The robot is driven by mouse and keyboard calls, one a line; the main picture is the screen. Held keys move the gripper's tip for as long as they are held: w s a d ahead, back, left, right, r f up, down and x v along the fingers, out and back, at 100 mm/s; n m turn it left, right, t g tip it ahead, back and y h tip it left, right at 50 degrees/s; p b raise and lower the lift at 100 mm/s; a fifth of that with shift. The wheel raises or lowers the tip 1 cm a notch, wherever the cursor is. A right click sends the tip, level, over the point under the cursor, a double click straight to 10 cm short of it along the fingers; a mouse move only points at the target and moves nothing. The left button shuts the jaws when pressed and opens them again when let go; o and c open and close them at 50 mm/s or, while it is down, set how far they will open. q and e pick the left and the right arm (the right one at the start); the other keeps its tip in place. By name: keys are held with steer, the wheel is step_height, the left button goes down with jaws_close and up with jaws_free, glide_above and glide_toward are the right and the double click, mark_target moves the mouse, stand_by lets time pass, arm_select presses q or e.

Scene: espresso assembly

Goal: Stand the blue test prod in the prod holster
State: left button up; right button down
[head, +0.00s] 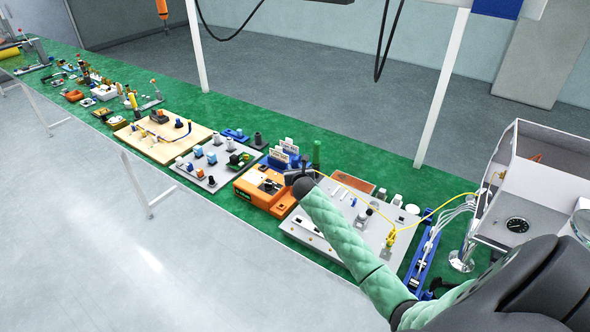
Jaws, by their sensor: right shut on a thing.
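My right arm reaches in from the lower right, and its gripper (297,178) is over the right edge of the orange box (256,188). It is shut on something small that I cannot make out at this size. I cannot pick out the blue test prod for certain. A thin yellow cable (349,187) runs from near the gripper to the grey panel (310,240). I cannot tell which part is the prod holster. A green upright cylinder (316,153) stands just behind the gripper. My left gripper is not in view.
A blue rack with white cards (287,156) stands behind the orange box. A grey board with knobs (212,167) lies to the left. A white machine with a gauge (516,225) stands at the right. A bare green strip of bench (245,112) runs along the back.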

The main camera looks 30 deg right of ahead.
steer(key=shift+f+b, duration=0.95)
steer(key=shift+f, duration=1)
stand_by(0.5)
